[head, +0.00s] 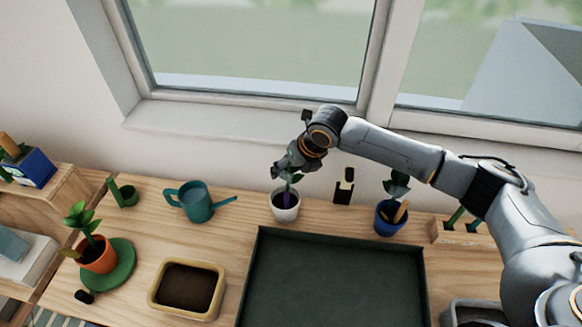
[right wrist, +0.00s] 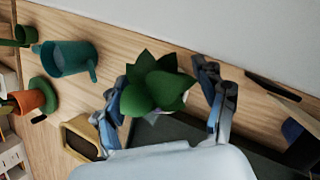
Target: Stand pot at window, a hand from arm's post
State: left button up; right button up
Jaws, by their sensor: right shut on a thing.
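The white pot (head: 285,207) with a leafy green plant stands at the back of the wooden table, below the window (head: 255,45). My right gripper (head: 291,170) reaches down from above onto this potted plant and is shut on it. In the right wrist view the fingers are on either side of the green leaves (right wrist: 157,83), which hide most of the pot. Whether the pot touches the table is hard to tell. A small dark upright piece (head: 343,190) stands to its right; I cannot tell whether it is the arm's post. My left gripper is not in view.
A teal watering can (head: 195,203) stands left of the white pot, a blue pot (head: 389,220) right of it. A dark green tray (head: 335,280) lies in front. A yellow-rimmed planter (head: 158,301) and an orange pot (head: 97,257) are at the left.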

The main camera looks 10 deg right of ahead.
jog(key=shift+w+f, duration=0.1)
jog(key=shift+f, duration=0.3)
jog(key=o, duration=1.8)
jog(key=shift+f, duration=0.1)
jog(key=shift+o, duration=0.2)
jog(key=b+v, duration=0.1)
jog(key=v, duration=1.1)
jog(key=shift+b, duration=0.4)
jog(key=shift+s, duration=0.2)
